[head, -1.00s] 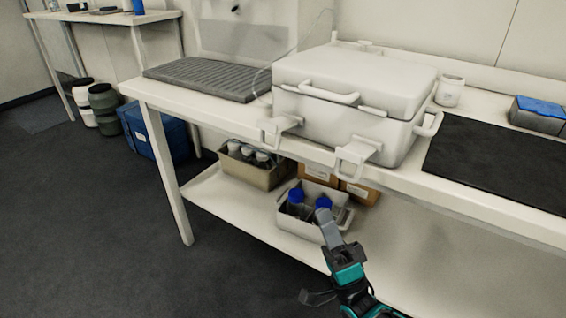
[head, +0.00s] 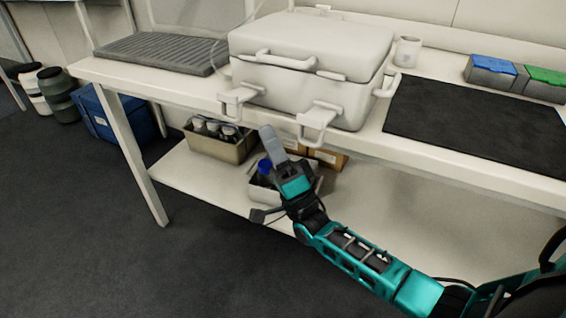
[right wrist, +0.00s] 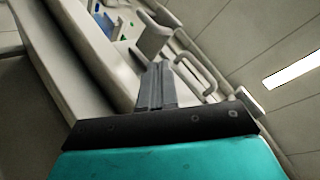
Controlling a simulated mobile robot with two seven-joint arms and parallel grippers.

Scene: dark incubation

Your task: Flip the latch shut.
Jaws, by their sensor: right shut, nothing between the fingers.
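A white lidded box (head: 310,65) stands on the bench with its lid down. Two pale latches hang open from its front, the left latch (head: 238,100) and the right latch (head: 318,122), both sticking out past the bench edge. My right gripper (head: 268,138) is shut and empty. It is in front of the bench, below and between the two latches, apart from them in the head view. In the right wrist view the shut fingers (right wrist: 155,85) point toward a pale latch (right wrist: 153,38); I cannot tell whether they touch. My left gripper is not in view.
A grey ribbed mat (head: 160,54) lies left of the box and a black mat (head: 480,122) right of it. A white cup (head: 407,51) stands behind. The lower shelf holds a tan bin (head: 222,148) and a grey bin (head: 262,194), partly behind my gripper.

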